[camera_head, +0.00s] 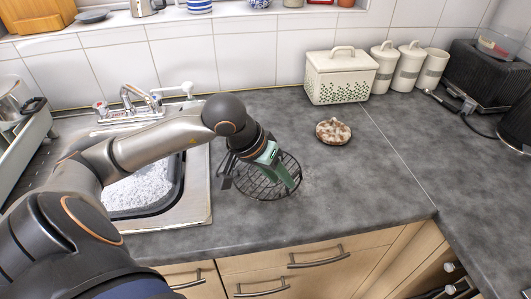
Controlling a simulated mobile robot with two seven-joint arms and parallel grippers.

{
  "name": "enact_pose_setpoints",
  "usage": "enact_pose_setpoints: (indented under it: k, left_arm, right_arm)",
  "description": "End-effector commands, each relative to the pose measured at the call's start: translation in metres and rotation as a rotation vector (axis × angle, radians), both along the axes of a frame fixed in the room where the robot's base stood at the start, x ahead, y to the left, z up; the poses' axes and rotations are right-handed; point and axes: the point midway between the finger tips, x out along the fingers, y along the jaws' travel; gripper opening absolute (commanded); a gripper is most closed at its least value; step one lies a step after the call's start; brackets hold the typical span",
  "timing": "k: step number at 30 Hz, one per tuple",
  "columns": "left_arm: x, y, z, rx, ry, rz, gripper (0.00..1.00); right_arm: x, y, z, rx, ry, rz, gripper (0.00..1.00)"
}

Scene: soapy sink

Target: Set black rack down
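The black rack (259,191) is a round wire grid with a thin rim, to the right of the sink. It lies roughly level at the grey counter; I cannot tell whether it rests fully on it. My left gripper (288,181), dark with pale green parts, points down over the rack's middle and right side and hides part of it. Its fingertips overlap the wires, but I cannot tell whether they grip them. My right gripper is not in view.
The sink (200,205) with white suds (145,188) is on the left. A patterned round trivet (333,131) lies behind and right of the rack. A white bread bin (340,76), canisters (409,66) and a black toaster (485,75) stand at the back. The counter (350,195) right of the rack is clear.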

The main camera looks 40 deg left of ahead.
Motion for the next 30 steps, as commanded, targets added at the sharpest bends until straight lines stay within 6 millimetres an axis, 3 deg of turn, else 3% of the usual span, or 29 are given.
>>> enact_pose_setpoints:
  k: [6,12,18,30]
  left_arm:
    - [-0.019,0.012,0.045,0.006,-0.005,0.002,0.39]
    - [-0.032,0.018,0.071,0.002,-0.003,0.002,0.39]
    - [-0.037,0.02,0.082,0.0,-0.001,0.0,0.39]
    - [-0.037,0.02,0.082,-0.001,0.0,0.0,0.39]
  right_arm:
    - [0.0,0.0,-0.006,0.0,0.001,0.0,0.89]
    - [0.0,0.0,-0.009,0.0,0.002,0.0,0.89]
    - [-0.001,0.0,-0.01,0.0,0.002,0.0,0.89]
    - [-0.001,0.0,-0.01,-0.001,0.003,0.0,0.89]
